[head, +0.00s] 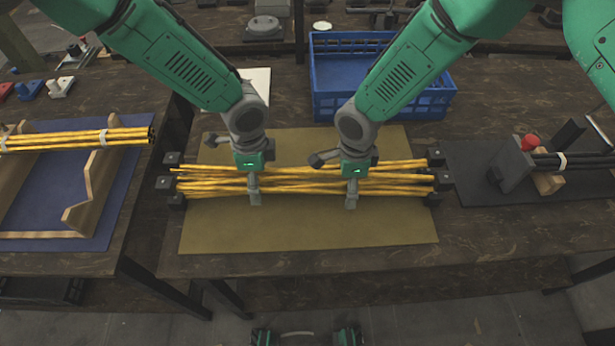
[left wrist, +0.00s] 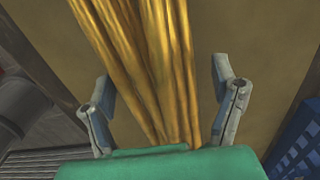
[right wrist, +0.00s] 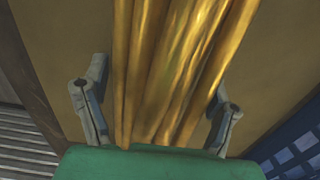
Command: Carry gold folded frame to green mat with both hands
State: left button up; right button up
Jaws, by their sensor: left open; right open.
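A long bundle of gold rods (head: 305,184) lies left to right across an olive-tan mat (head: 310,235), its ends between black end blocks. My left gripper (head: 254,188) is over the bundle left of its middle, and my right gripper (head: 352,190) is over it right of the middle. In the left wrist view the open fingers (left wrist: 165,105) stand on either side of the gold rods (left wrist: 150,60). In the right wrist view the open fingers (right wrist: 155,105) also straddle the rods (right wrist: 175,60). Whether the fingers touch the rods cannot be told.
A blue crate (head: 325,85) stands behind the mat. At right, a dark mat (head: 470,165) holds a black bundle (head: 575,162) and a red-knobbed device (head: 529,142). On the left table, a wooden cradle (head: 95,190) on a blue mat (head: 105,235) holds another gold bundle (head: 70,138).

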pick_arm(q)
jog(key=shift+a+f, duration=0.1)
jog(key=shift+f, duration=0.2)
pick_arm(e)
jog(key=shift+a+f, duration=0.1)
jog(key=shift+f, duration=0.15)
pick_arm(q)
jog(key=shift+a+f, duration=0.1)
jog(key=shift+a, duration=0.3)
pick_arm(e)
jog(key=shift+a, duration=0.4)
pick_arm(q)
jog(key=shift+d, duration=0.25)
jog(key=c, duration=1.8)
pick_arm(e)
jog(key=shift+d, duration=0.25)
jog(key=c, duration=1.8)
pick_arm(q)
jog(key=shift+r, duration=0.25)
pick_arm(e)
jog(key=shift+o, duration=0.2)
jog(key=shift+r, duration=0.1)
